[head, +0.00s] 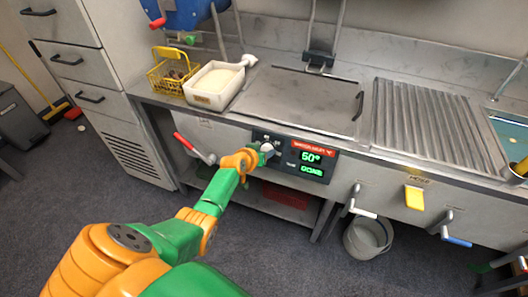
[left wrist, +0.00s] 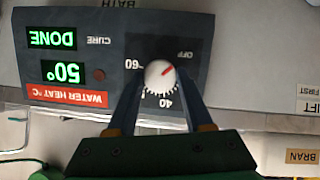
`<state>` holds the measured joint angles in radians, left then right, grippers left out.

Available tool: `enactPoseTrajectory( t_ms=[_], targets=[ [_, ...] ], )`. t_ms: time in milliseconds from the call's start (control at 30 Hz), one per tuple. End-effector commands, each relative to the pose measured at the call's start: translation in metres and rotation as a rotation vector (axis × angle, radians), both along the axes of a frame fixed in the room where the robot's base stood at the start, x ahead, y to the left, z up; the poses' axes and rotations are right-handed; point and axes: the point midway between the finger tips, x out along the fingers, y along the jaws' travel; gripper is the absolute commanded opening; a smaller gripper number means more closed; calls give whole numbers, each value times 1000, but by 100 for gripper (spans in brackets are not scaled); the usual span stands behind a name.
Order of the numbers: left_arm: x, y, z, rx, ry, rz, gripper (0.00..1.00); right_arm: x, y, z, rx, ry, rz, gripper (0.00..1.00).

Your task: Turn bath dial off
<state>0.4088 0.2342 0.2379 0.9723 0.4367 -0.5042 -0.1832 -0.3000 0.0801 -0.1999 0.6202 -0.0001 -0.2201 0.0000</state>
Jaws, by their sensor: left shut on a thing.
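The bath dial is a round white knob (left wrist: 158,74) with a red pointer mark, on a dark panel (left wrist: 195,30) that appears upside down in the left wrist view. The mark slants up and right, toward the OFF label; 60 and 40 are also printed around the knob. In the head view the dial (head: 267,147) is on the front of the counter. My left gripper (head: 261,153) is shut on the knob, and its two fingers (left wrist: 160,105) lie either side of it. My right gripper is not seen.
The display (head: 310,157) reads 50° and DONE. A red-handled lever (head: 186,143) is left of the panel. A white tub (head: 214,86) and a yellow basket (head: 158,78) stand on the counter. A bucket (head: 352,238) is under the right side.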

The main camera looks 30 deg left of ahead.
Motion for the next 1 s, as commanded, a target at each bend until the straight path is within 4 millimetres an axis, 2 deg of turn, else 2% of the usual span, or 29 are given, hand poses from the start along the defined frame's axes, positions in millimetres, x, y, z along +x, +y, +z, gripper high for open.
enactPoseTrajectory(
  t_ms=[200,233,333,667,833,1000],
  targets=[
    [0,0,1,-1,-2,1,0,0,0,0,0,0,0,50],
    [0,0,1,-1,-2,1,54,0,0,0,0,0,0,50],
    [0,0,1,-1,-2,1,81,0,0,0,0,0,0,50],
    [-2,0,2,0,0,0,81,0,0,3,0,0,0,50],
    [-21,-3,21,1,1,0,81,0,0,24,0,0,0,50],
    [-45,-7,36,1,0,-1,81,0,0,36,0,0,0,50]
  ],
)
